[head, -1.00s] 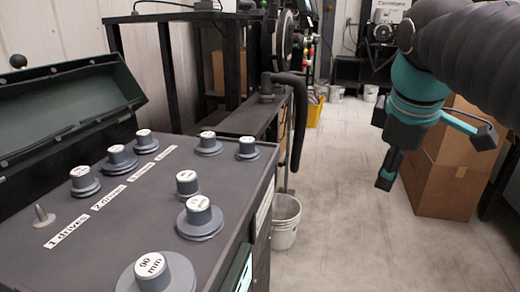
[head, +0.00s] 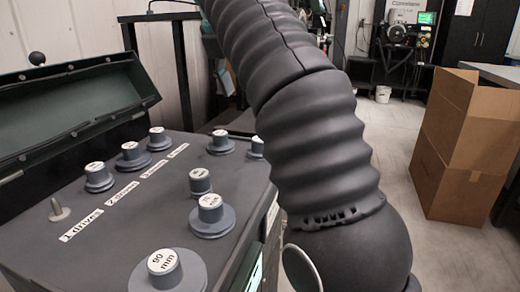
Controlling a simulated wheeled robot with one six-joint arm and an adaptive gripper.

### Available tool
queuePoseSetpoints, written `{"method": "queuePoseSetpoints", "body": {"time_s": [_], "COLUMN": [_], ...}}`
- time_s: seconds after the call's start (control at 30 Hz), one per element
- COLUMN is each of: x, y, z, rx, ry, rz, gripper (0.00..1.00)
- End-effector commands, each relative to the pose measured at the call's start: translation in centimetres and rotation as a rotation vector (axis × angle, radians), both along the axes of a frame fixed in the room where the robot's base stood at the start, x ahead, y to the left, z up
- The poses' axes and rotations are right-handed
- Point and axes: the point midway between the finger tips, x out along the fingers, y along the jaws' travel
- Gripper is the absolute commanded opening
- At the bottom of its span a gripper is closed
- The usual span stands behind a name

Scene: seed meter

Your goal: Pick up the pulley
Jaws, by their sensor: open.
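Several grey pulleys with white-labelled hubs stand on the dark top panel (head: 120,220) of a green machine. The nearest, marked 90 mm (head: 166,278), is at the bottom. A wide pulley (head: 212,222) and a small one (head: 200,184) are behind it. Three more, a left one (head: 98,182), a middle one (head: 131,158) and a far one (head: 158,142), run along the printed labels. Another (head: 221,145) is at the far edge, and one (head: 257,150) is partly hidden by my arm. My gripper is out of view; my arm crosses the middle.
A bare metal post (head: 58,211) stands at the panel's left. The open green lid (head: 70,110) rises behind. Cardboard boxes (head: 468,130) stand at right, near a grey table (head: 505,74). Open floor (head: 395,150) lies between my arm and the boxes.

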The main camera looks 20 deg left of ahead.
Motion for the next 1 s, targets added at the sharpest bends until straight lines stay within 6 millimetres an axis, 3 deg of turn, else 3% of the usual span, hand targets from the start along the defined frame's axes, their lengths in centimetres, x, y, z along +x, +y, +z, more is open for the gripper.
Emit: {"method": "queuePoseSetpoints", "body": {"time_s": [0.37, 0.8, 1.0], "x": [0.9, 2.9, 3.2], "y": [-0.1, -0.3, -0.3], "z": [-2.3, -7.0, -7.9], "rx": [-0.002, -0.001, 0.001], "ry": [0.001, 0.002, 0.001], "rz": [0.003, 0.003, 0.003], "gripper": [0.66, 0.66, 0.66]}}
